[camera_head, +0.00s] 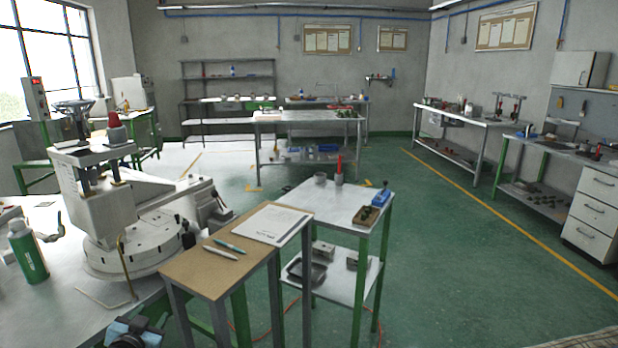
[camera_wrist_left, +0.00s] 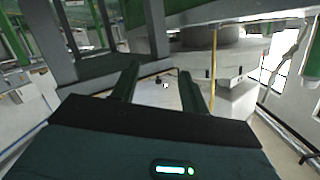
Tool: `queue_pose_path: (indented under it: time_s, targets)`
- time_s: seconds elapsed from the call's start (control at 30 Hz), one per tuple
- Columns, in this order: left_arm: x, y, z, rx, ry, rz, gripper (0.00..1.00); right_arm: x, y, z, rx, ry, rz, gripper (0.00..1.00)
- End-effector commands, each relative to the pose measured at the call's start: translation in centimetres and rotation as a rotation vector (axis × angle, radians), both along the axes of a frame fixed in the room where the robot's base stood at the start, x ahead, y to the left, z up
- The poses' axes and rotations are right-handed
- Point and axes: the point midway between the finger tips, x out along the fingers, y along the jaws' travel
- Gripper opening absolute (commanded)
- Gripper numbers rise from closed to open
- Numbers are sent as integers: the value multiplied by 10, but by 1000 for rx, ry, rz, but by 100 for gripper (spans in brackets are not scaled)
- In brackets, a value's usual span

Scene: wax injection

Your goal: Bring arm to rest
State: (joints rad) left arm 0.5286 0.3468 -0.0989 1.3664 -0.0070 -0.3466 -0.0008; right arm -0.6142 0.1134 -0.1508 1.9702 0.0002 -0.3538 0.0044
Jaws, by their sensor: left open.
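My left gripper (camera_head: 132,332) shows only in part at the bottom left edge of the head view, low in front of the wax injection machine (camera_head: 125,262). In the left wrist view its two dark fingers (camera_wrist_left: 160,86) stand apart with nothing between them. Beyond the fingers are the white machine base and table legs. The fingertips cannot be made out clearly in the head view. My right gripper is not in view.
A brown-topped table (camera_head: 195,270) with a paper sheet (camera_head: 270,224) and two pens stands close to my left gripper. A green bottle (camera_head: 28,252) stands on the left bench. A small grey table (camera_head: 335,205) holds a blue tool. Green floor (camera_head: 450,260) is clear at right.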

Motion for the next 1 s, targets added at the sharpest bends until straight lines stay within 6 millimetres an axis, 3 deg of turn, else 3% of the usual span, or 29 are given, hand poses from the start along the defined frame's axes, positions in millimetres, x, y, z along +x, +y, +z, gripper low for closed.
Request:
queue_pose_path:
  time_s: [0.03, 0.17, 0.37, 0.6, 0.8, 1.0]
  targets:
    - [-16, -11, -25, -14, 38, -12, 45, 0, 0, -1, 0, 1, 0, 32]
    - [-45, -29, -58, -34, 82, -34, 45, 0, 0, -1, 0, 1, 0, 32]
    - [-109, -63, -114, -78, 173, -73, 45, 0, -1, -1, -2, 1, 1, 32]
    - [-227, -113, -177, -163, 314, -112, 45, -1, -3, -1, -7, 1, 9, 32]
    - [-330, -149, -204, -244, 430, -122, 45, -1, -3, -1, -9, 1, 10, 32]
    - [-412, -173, -206, -312, 521, -112, 45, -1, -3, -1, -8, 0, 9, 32]
